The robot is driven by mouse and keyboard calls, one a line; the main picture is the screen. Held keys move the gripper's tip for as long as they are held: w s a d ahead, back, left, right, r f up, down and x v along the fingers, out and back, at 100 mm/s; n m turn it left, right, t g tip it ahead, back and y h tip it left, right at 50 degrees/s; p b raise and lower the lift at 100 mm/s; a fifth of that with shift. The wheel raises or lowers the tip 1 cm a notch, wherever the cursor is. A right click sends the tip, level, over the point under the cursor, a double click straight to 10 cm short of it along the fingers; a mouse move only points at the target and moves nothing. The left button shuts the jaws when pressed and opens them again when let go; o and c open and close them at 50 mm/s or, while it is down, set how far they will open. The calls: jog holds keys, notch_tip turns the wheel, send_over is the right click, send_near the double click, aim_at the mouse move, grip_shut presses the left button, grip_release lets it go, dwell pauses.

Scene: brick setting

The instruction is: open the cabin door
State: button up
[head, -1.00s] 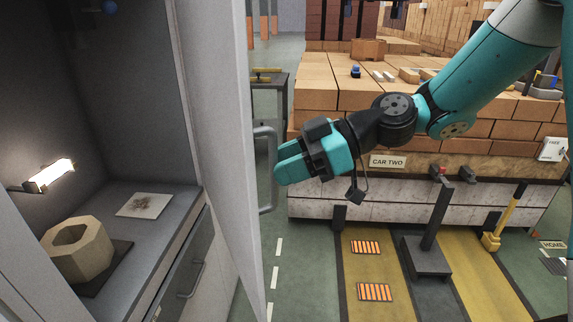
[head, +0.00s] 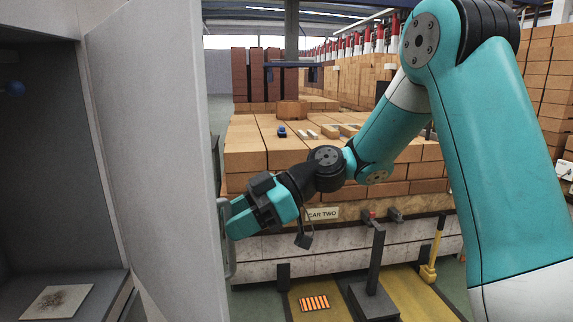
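The cabin door (head: 150,130) is a tall pale grey panel standing open at the left. Its inner face shows broadly, and the dark cabin interior (head: 40,170) is visible to its left. A grey bar handle (head: 226,255) is on the door's far side, at its right edge. My gripper (head: 233,218), with teal fingers, points left at the upper part of this handle. The fingertips overlap the handle in the picture. The door edge and handle partly hide the tips, so I cannot tell whether they are closed around the bar.
A brick-loaded car (head: 330,160) labelled CAR TWO stands behind my arm. A dark post (head: 375,270) and a yellow-handled tool (head: 432,255) stand before it. A speckled white tile (head: 57,300) lies on the cabin's shelf.

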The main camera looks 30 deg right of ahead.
jog(key=w+d+r+p, duration=0.2)
jog(key=d+p, duration=0.2)
jog(key=d, duration=0.2)
jog(key=w+d+r+p, duration=0.3)
jog(key=d+p, duration=0.1)
jog(key=d, duration=0.2)
jog(key=shift+w+d+r+p, duration=0.15)
jog(key=shift+d+r+p, duration=0.15)
jog(key=shift+p, duration=0.1)
dwell(0.6)
jog(key=shift+c, duration=0.2)
